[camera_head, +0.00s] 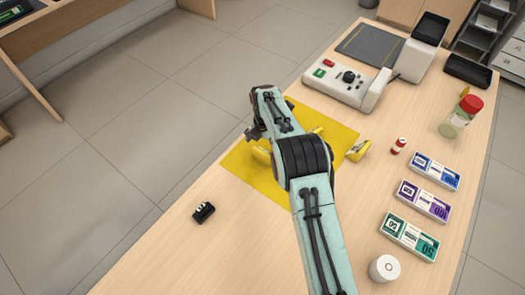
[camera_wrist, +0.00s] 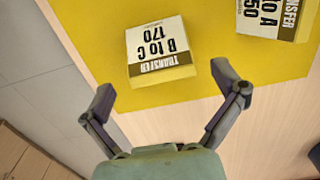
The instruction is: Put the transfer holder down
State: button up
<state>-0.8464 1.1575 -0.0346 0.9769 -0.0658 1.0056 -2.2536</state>
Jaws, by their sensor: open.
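A small transfer holder marked "B to C 170" (camera_wrist: 160,47) lies on the yellow mat (camera_wrist: 90,18) in the wrist view, its printed face up and upside down in the picture. My gripper (camera_wrist: 163,80) is open, with its fingers apart on either side of the holder's near edge; neither finger visibly touches it. A second transfer holder (camera_wrist: 270,15) shows at the top right, cut off by the frame. In the head view, my arm covers the middle of the mat (camera_head: 240,172). One yellow holder (camera_head: 262,155) peeks out left of the arm and another yellow holder (camera_head: 357,150) lies right of it.
A black clip-like item (camera_head: 203,212) lies left of the mat. A white console (camera_head: 345,82) is behind. The counter's front left is mostly clear.

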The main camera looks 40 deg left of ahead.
aim_at(263, 151)
notch_tip(263, 151, up, 10)
jog(key=s+d+r+m, duration=0.1)
jog(key=d+r+m, duration=0.45)
jog(key=d, duration=0.25)
jog(key=s+d+r+m, duration=0.1)
jog(key=d+r+m, duration=0.4)
jog(key=d, duration=0.4)
jog(key=s+d+r+m, duration=0.2)
jog(key=d+r+m, duration=0.1)
jog(key=d+m, duration=0.45)
jog(key=s+d+f+m, duration=0.1)
jog(key=s+d+m, duration=0.5)
jog(key=s+m, duration=0.2)
jog(key=s+d+f+m, duration=0.1)
jog(key=s+d+m, duration=0.5)
jog(key=s+m, duration=0.2)
jog(key=shift+s+d+f+m+y, duration=0.35)
jog(key=shift+s+f+m+y, duration=0.05)
jog(key=shift+s, duration=0.75)
jog(key=shift+o, duration=0.5)
